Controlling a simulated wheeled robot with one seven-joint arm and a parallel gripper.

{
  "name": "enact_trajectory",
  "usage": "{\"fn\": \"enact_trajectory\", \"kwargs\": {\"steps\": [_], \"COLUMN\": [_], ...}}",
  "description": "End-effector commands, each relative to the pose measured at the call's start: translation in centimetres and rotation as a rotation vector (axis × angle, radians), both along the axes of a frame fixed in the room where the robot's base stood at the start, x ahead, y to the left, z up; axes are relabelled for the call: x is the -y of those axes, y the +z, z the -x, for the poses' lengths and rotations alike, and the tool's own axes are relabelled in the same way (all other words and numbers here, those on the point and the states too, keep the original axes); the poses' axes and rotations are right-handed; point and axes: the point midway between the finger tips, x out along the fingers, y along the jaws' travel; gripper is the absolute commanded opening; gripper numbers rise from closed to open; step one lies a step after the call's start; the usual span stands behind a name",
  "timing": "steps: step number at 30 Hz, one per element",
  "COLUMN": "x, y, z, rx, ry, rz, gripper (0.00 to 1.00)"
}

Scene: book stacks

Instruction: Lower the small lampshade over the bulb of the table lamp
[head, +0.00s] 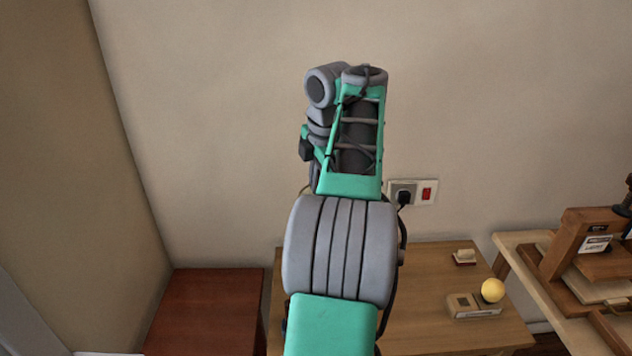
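My arm rises through the middle of the head view and covers much of the scene behind it. My gripper does not show; it seems to be hidden behind the arm's links, so I cannot see whether it holds anything. No lampshade and no clear table lamp are visible.
The wooden table (420,322) has a small cream-topped block (464,257) near its back. A reddish-brown table (205,312) stands at left. A workbench (520,245) with a wooden press (582,240) is at right. A plugged wall socket (413,192) is behind my arm.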

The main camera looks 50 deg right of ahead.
Motion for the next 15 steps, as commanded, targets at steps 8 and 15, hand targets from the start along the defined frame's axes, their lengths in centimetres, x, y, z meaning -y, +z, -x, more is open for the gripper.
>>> {"fn": "enact_trajectory", "kwargs": {"steps": [8,15], "x": [0.0,0.0], "y": [-1.0,-1.7], "z": [0.0,0.0], "rx": [0.0,0.0], "ry": [0.0,0.0], "rz": [0.0,0.0], "gripper": [0.0,0.0]}}
